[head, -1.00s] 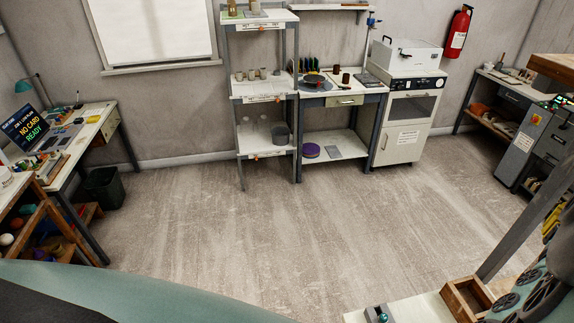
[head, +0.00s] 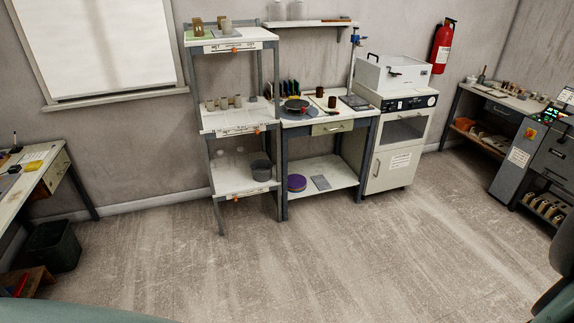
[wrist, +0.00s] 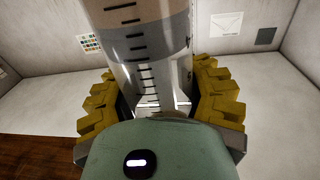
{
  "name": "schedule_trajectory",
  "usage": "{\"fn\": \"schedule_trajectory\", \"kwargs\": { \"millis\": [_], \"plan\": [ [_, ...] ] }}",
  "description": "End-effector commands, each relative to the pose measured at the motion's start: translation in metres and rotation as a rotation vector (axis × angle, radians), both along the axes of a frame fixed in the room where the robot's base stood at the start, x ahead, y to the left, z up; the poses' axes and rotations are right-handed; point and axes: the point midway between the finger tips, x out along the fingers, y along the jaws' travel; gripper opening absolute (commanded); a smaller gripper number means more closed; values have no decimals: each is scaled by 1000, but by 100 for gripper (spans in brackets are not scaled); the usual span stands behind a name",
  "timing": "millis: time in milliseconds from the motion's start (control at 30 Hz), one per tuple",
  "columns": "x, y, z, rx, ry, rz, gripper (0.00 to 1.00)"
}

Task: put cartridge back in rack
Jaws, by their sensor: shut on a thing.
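My gripper (wrist: 158,112) shows in the wrist view with its yellow ridged fingers on both sides of a clear cartridge (wrist: 145,45). It is shut on the cartridge. The cartridge has black graduation marks and a brownish-grey filling in its upper part as pictured. Its lower end is hidden behind the green body of my wrist. The gripper and the cartridge do not show in the head view. I cannot make out a cartridge rack for certain in either view.
A shelf unit (head: 228,121) with small cups stands ahead, beside a workbench (head: 335,111) and a white cabinet (head: 397,150). A desk (head: 40,175) and a dark bin (head: 53,246) are at left, a grey machine (head: 519,158) at right. The middle floor (head: 330,260) is clear.

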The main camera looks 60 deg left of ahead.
Motion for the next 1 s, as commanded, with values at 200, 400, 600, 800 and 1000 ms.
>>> {"fn": "schedule_trajectory", "kwargs": {
  "millis": [200,400,600,800,1000],
  "plan": [
    [-7,-50,-56,0,10,-164,0],
    [-13,-68,-75,-2,20,-231,0],
    [-14,-70,-80,-4,19,-239,0],
    [-13,-70,-92,-4,20,-237,0],
    [-13,-69,-109,-4,19,-234,0]
  ]
}}
